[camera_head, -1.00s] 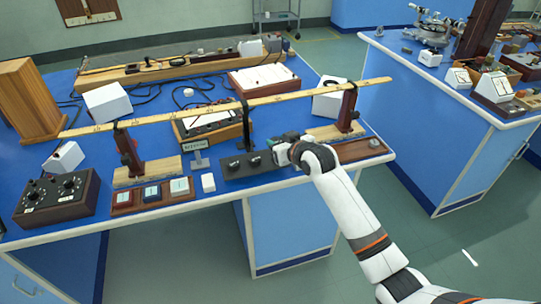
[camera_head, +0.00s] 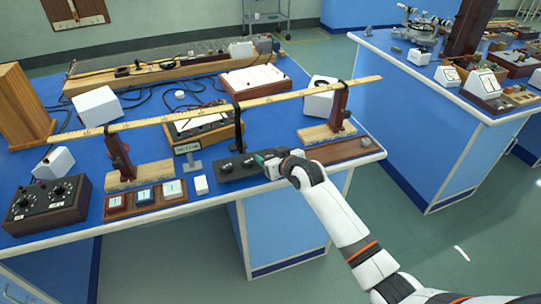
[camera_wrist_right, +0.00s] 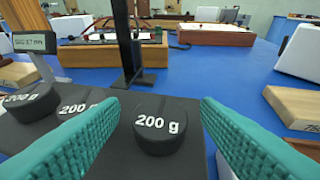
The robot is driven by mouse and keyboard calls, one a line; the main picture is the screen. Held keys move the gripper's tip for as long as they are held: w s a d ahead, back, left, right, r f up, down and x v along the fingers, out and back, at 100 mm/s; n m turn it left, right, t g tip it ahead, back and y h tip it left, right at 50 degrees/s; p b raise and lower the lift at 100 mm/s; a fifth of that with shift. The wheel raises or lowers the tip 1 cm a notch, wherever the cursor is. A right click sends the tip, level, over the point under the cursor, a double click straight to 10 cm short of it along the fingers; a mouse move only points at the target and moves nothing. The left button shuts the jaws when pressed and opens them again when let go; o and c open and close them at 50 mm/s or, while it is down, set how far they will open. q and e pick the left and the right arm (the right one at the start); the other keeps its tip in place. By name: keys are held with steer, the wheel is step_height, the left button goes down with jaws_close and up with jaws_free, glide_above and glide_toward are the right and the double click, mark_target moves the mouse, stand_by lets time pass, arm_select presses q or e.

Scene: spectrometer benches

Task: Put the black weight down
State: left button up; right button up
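In the right wrist view a black weight (camera_wrist_right: 160,124) marked "200 g" stands upright on a dark base (camera_wrist_right: 168,86), between my right gripper's green fingers. Blue and dark gaps show on both sides, so the fingers look apart from it. My left gripper is out of view.
A metre stick (camera_head: 200,114) spans the bench on clamp posts, with a dark post (camera_wrist_right: 125,45) just beyond the weights. A wooden block (camera_wrist_right: 296,108) lies to the right. A brown wooden tray (camera_head: 345,150) lies by the bench's front edge, right of my gripper.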

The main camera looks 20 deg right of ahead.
steer(key=shift+r, duration=0.2)
steer(key=v, duration=1.2)
steer(key=s+d+f+g+h, duration=0.1)
steer(key=s+f+g, duration=0.15)
steer(key=f, duration=0.85)
steer(key=s+d+f+m+g+h, duration=0.1)
steer(key=s+f, duration=0.3)
steer(key=f, duration=0.6)
steer(key=s+d+f+g, duration=0.2)
steer(key=s+f, duration=0.2)
steer(key=f, duration=0.7)
steer(key=s+a+f+g+h, duration=0.1)
steer(key=s+f+g, duration=0.3)
steer(key=s+f, duration=1.35)
steer(key=s+a+f+g, duration=0.1)
steer(key=s+f, duration=0.1)
steer(key=s, duration=0.8)
steer(key=s+a+f+g, duration=0.1)
steer(key=s+f, duration=0.1)
steer(key=s, duration=0.9)
steer(key=shift+f+n, duration=0.4)
steer(key=shift+w+g, duration=0.1)
steer(key=shift+g, duration=0.15)
